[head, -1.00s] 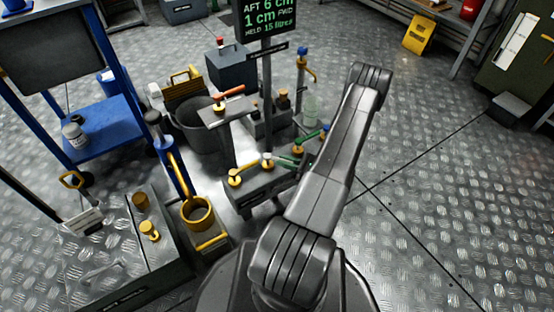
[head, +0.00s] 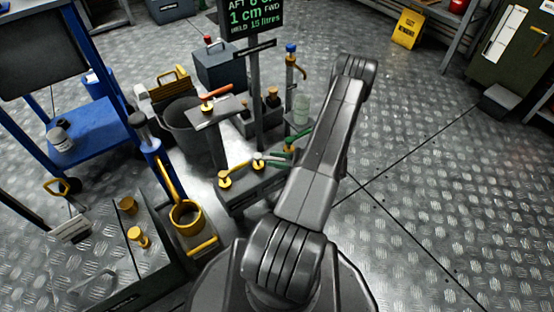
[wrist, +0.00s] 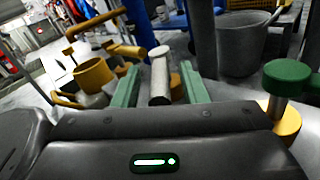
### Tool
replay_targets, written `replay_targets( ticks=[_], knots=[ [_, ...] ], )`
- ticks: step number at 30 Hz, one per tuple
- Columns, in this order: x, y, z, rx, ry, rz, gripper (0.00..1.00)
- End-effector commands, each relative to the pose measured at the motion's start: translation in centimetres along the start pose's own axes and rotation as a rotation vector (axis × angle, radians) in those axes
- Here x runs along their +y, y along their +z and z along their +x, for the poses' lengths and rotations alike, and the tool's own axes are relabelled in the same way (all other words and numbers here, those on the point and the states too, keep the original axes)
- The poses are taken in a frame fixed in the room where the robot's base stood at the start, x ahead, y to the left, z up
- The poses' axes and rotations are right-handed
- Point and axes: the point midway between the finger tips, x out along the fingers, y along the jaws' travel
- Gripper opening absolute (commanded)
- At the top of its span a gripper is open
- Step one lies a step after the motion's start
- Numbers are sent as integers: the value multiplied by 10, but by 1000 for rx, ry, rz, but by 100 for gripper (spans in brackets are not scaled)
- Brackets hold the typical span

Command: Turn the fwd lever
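A low grey valve block (head: 240,196) carries a row of levers on yellow hubs. A yellow-handled lever (head: 226,177) is at its left, a pale-handled lever (head: 259,163) in the middle and a green-handled lever (head: 302,139) at its right. No label shows which is the fwd lever. In the wrist view, the pale handle (wrist: 160,77) lies between the green fingers of my gripper (wrist: 160,88). The fingers stand apart, with a gap on each side of the handle. The green knob (wrist: 287,78) is to the right, outside the fingers. My forearm hides part of the block.
A grey post with an orange-handled lever (head: 214,92) stands behind the block. The display (head: 252,14) on a pole shows AFT and 1 cm readings, partly cut off. A yellow-collared pump (head: 186,216) and a bucket (head: 182,120) stand left.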

Motion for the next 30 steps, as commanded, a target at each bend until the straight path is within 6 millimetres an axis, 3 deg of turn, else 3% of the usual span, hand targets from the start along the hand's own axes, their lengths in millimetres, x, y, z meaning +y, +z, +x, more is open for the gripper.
replay_targets(
  ticks=[7, 11, 24, 30],
  knots=[
    [0, 0, -1, 0, -1, 0, 39],
    [0, 1, -11, 0, -3, -1, 39],
    [0, 2, -105, -1, -3, 0, 39],
    [0, 1, -131, -1, -1, 0, 39]
  ],
)
